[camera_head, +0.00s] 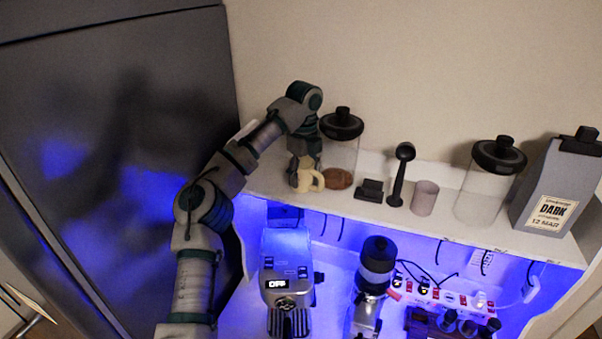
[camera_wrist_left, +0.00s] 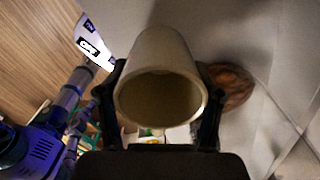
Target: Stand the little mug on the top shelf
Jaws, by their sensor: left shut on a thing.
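The little mug (camera_head: 314,182) is cream-coloured and sits at the left end of the top shelf (camera_head: 270,186) in the head view. My left gripper (camera_head: 304,177) is shut on it from above. In the left wrist view the mug (camera_wrist_left: 160,88) lies between the two fingers of my left gripper (camera_wrist_left: 162,95), its round open mouth facing the camera. The mug looks at shelf level, but I cannot tell whether its base touches the shelf. My right gripper is not in view.
An espresso machine (camera_head: 287,265) is below.

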